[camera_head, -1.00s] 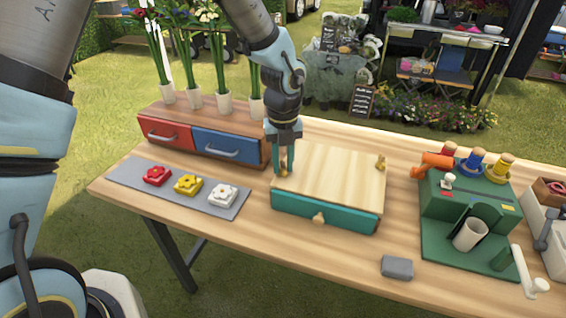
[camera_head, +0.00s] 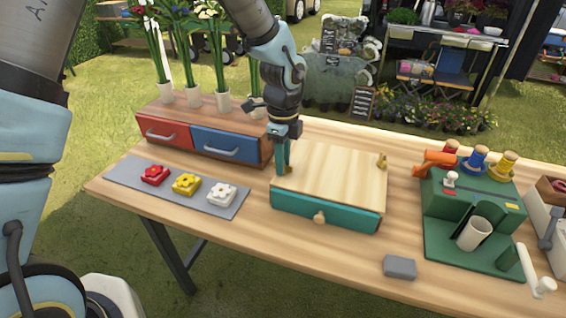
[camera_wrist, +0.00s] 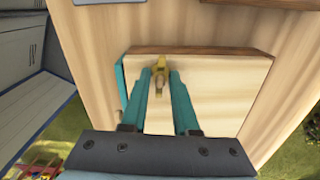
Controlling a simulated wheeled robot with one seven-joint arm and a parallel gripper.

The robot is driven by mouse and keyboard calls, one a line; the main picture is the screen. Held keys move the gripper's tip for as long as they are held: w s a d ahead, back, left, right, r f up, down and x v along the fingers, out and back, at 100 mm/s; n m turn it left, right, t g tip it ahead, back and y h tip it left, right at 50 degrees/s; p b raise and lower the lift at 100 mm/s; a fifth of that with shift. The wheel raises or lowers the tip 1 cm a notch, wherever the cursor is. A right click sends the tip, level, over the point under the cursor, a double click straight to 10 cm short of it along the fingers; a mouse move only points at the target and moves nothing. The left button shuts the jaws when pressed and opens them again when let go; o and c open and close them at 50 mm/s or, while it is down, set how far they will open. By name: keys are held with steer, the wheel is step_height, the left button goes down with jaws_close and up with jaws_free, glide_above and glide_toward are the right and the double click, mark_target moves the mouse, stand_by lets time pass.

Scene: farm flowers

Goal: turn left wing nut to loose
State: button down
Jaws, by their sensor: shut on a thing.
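The left wing nut (camera_wrist: 159,66) is brass-yellow and sits near one edge of the pale wooden lid (camera_wrist: 215,90) of a teal-fronted box. My gripper (camera_wrist: 160,82) has its two teal fingers closed around this wing nut, one on each side. In the head view my gripper (camera_head: 284,170) points down at the lid's left edge and hides most of the left wing nut. The box (camera_head: 322,210) has a round wooden knob on its teal front. The right wing nut (camera_head: 382,161) stands at the lid's right edge.
A red and blue drawer unit (camera_head: 205,140) stands close on the left, with flower vases behind it. A grey mat (camera_head: 135,184) holds red, yellow and white flower blocks. A green spool station (camera_head: 470,215) stands right. A grey block (camera_head: 400,267) lies near the front edge.

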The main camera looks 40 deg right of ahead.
steer(key=n+b, duration=0.1)
steer(key=n, duration=0.3)
steer(key=shift+n, duration=0.4)
steer(key=n+b, duration=0.1)
steer(key=n, duration=0.4)
steer(key=n+b, duration=0.1)
steer(key=n, duration=0.8)
steer(key=shift+n, duration=0.3)
steer(key=n, duration=0.4)
steer(key=n+p, duration=0.1)
steer(key=n, duration=0.4)
steer(key=shift+r, duration=0.1)
steer(key=n+p, duration=0.2)
steer(key=n, duration=0.2)
steer(key=shift+p, duration=0.3)
steer(key=shift+n+p, duration=1.2)
steer(key=shift+n, duration=1.1)
